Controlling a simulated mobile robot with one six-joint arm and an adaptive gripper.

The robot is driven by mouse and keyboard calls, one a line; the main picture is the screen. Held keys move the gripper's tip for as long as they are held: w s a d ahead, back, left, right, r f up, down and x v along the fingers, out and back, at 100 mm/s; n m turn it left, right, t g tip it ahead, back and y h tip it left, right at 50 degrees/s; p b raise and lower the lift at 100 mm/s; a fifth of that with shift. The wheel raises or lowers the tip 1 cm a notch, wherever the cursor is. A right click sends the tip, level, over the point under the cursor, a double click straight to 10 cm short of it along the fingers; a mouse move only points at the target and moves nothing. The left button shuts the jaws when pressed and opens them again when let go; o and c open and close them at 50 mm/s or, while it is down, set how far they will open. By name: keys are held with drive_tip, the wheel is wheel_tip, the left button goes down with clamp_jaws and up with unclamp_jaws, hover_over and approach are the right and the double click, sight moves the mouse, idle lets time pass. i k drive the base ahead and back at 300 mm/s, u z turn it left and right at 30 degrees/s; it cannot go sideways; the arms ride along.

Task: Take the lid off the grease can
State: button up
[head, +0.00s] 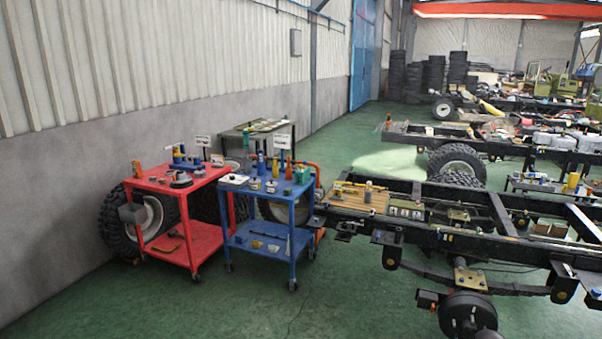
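No can can be surely picked out as the grease can at this distance. A blue cart (262,195) at left of centre carries several small containers on its top. Two short round tins, a left one (255,183) and a right one (271,186), stand near its front edge. Both are too small to tell whether they have lids. My gripper is not in view.
A red cart (160,185) with tools stands left of the blue cart, with large tyres behind it. A black chassis frame (480,235) runs along the right, with a wooden board (350,199) on its near end. The green floor (290,312) in front is clear.

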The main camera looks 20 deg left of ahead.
sight(252, 186)
drive_tip(key=k, duration=0.4)
drive_tip(key=u, duration=0.5)
drive_tip(key=i, duration=0.7)
drive_tip(key=u, duration=1)
drive_tip(key=i, duration=2.5)
drive_tip(key=z, duration=0.6)
drive_tip(key=i, duration=0.45)
drive_tip(key=z, duration=0.4)
